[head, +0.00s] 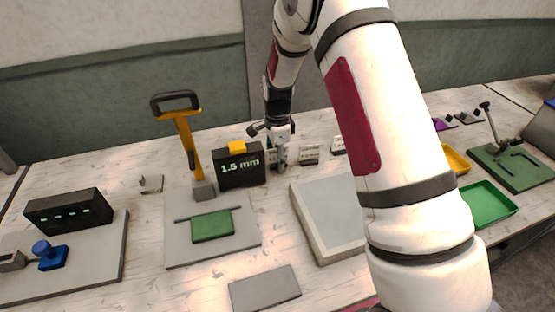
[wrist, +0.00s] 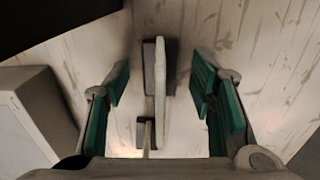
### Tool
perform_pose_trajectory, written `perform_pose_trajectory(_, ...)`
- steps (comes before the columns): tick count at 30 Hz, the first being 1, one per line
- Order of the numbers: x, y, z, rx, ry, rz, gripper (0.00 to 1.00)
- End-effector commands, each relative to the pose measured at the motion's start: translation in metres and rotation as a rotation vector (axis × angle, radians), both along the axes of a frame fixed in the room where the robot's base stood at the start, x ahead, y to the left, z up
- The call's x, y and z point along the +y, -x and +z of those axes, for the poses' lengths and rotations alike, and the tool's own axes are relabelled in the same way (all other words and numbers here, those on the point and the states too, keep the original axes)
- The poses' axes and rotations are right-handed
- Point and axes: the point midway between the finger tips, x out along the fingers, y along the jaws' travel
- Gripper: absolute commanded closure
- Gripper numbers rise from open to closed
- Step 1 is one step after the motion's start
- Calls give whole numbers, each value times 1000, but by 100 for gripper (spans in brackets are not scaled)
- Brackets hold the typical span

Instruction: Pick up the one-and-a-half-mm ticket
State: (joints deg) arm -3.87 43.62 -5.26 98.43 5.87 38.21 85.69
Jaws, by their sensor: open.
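A thin pale ticket (wrist: 159,75) stands edge-on in a dark grey holder (wrist: 148,68) in the wrist view; its face and marking are hidden. My gripper (wrist: 160,95) is open, with its green-padded fingers on either side of the ticket and a gap on both sides. In the head view my gripper (head: 280,155) is low over the table, just right of the black box (head: 240,168) that reads "1.5 mm", and it largely covers the ticket there.
Two more small tickets in stands, a nearer one (head: 309,153) and a farther one (head: 338,144), are right of my gripper. A pale shallow box (head: 330,215) lies in front. A green tray (head: 488,204) lies at right.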

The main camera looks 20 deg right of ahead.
Motion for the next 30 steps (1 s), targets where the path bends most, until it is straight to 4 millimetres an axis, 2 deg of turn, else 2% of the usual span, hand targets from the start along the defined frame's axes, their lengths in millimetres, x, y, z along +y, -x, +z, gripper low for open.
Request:
perform_pose_trajectory(1,0,0,0,0,0,0,50)
perform_pose_trajectory(2,0,0,0,0,0,0,55)
perform_pose_trajectory(7,0,0,0,0,0,0,93)
perform_pose_trajectory(19,0,-1,6,-2,0,0,93)
perform_pose_trajectory(23,0,-2,24,-4,0,0,93)
perform_pose_trajectory(30,1,-2,70,-4,0,0,93)
